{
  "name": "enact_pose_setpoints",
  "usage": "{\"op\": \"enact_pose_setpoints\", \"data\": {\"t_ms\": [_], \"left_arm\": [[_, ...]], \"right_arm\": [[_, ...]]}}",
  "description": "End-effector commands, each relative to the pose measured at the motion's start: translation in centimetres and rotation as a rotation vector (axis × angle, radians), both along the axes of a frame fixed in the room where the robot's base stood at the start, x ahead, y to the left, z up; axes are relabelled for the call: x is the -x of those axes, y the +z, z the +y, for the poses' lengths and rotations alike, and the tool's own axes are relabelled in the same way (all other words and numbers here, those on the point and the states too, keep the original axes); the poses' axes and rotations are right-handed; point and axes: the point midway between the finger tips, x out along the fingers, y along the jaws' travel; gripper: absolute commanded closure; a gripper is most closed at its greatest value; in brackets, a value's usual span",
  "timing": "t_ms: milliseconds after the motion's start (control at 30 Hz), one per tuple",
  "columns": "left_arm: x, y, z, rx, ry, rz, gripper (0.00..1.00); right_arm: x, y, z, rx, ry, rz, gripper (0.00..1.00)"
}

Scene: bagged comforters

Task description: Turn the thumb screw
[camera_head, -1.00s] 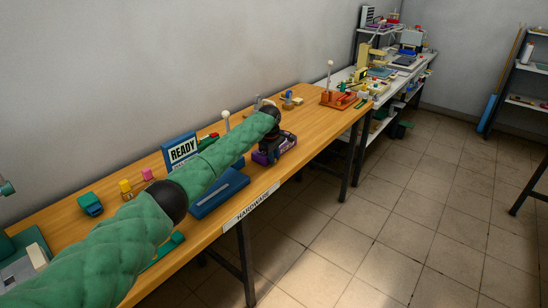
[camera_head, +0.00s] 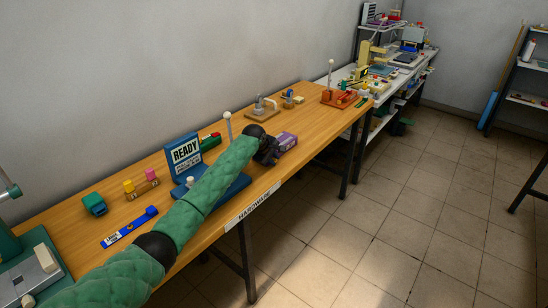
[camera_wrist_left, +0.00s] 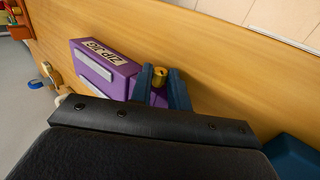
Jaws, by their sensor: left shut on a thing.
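The purple jig box (camera_head: 287,140) lies on the wooden bench, near its front edge. In the left wrist view the box (camera_wrist_left: 100,68) shows a pale label and a light strip on its sides. A brass thumb screw (camera_wrist_left: 158,76) is at one end of it. My left gripper (camera_wrist_left: 161,84) has its two dark blue fingers on either side of the thumb screw, shut on it. In the head view the left gripper (camera_head: 268,155) is at the near end of the box and hides part of it. The screw cannot be made out there. My right gripper is not in view.
A blue stand with a READY sign (camera_head: 185,152) and a white-knobbed post is left of the gripper. A blue tool (camera_head: 130,227) and small coloured blocks (camera_head: 140,184) lie further left. A grey fixture (camera_head: 262,110) stands behind. Bare wood lies right of the box.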

Motion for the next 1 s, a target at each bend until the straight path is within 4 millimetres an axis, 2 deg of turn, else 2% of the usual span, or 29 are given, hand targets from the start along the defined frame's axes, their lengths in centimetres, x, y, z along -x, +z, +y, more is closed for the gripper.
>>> {"op": "enact_pose_setpoints", "data": {"t_ms": [400,867,900,1000], "left_arm": [[0.28,-0.35,0.14,0.09,0.0,-0.121,1.0],[0.31,-0.38,0.15,0.096,-0.001,-0.132,1.0],[0.3,-0.39,0.14,0.096,-0.001,-0.132,0.78],[0.3,-0.39,0.15,0.096,0.0,-0.131,0.6]], "right_arm": [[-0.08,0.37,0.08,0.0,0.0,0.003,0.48],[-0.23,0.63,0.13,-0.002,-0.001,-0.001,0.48],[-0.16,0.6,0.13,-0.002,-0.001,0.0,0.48],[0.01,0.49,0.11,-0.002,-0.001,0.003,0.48]]}}
